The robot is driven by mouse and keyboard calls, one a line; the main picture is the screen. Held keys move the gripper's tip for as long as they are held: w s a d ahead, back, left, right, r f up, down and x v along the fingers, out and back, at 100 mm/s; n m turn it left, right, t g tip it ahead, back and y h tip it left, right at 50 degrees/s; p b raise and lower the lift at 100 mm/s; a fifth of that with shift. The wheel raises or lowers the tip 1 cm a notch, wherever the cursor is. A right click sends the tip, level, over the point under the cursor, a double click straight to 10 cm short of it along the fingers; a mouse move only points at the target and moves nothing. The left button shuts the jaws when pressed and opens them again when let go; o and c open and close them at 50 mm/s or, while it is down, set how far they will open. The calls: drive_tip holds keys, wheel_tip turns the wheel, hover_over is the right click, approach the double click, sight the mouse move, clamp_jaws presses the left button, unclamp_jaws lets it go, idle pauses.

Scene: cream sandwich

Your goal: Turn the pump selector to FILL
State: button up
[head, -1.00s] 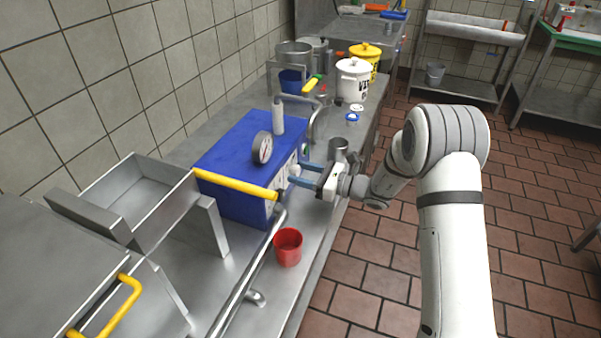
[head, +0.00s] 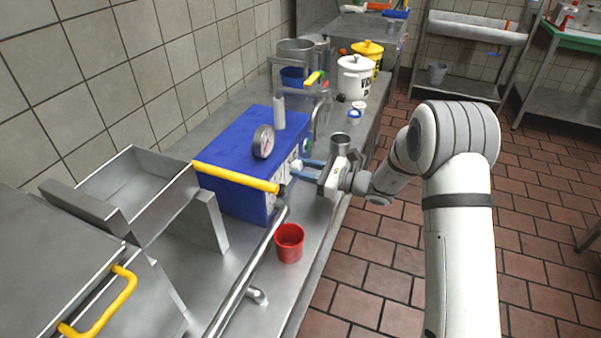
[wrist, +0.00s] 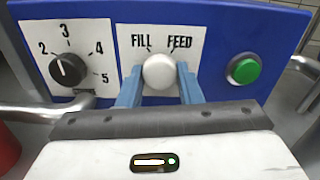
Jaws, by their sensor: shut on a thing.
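The pump selector (wrist: 159,71) is a round white knob on the front of a blue pump box (head: 236,150). In the wrist view FILL is printed at its upper left and FEED at its upper right, each with a tick mark. My gripper (wrist: 159,88) is shut on the knob, with one blue finger on its left side and one on its right. I cannot tell from the knob's plain white face which mark it points to. In the head view my gripper (head: 297,170) reaches the box front from the right, and its fingertips partly hide the knob.
A black numbered dial (wrist: 68,69) sits left of the selector and a green button (wrist: 243,69) right of it. A yellow-ended lever (head: 235,177) and steel pipe (head: 245,275) run by the box. A red cup (head: 289,244) stands on the counter in front.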

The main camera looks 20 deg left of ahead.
drive_tip(key=n+b, duration=0.1)
drive_tip(key=b, duration=0.1)
drive_tip(key=f+n+b, duration=0.1)
drive_tip(key=n+b, duration=0.1)
drive_tip(key=b, duration=0.1)
drive_tip(key=shift+w+d, duration=0.1)
drive_tip(key=shift+d, duration=0.1)
drive_tip(key=n+b, duration=0.5)
drive_tip(key=b, duration=0.2)
drive_tip(key=n+b, duration=0.3)
drive_tip(key=b, duration=0.2)
drive_tip(key=shift+r, duration=0.2)
drive_tip(key=shift+r+n+b, duration=0.15)
drive_tip(key=shift+n+b, duration=0.45)
drive_tip(key=shift+b, duration=0.15)
drive_tip(key=shift+r, duration=0.1)
drive_tip(key=o, duration=1)
drive_tip(key=shift+r, duration=0.1)
drive_tip(key=shift+s+d+p, duration=0.15)
drive_tip(key=shift+d+p, duration=0.25)
drive_tip(key=shift+d, duration=1.55)
drive_tip(key=shift+s+d+p, duration=0.15)
drive_tip(key=shift+d+p, duration=0.25)
drive_tip(key=shift+d, duration=1.5)
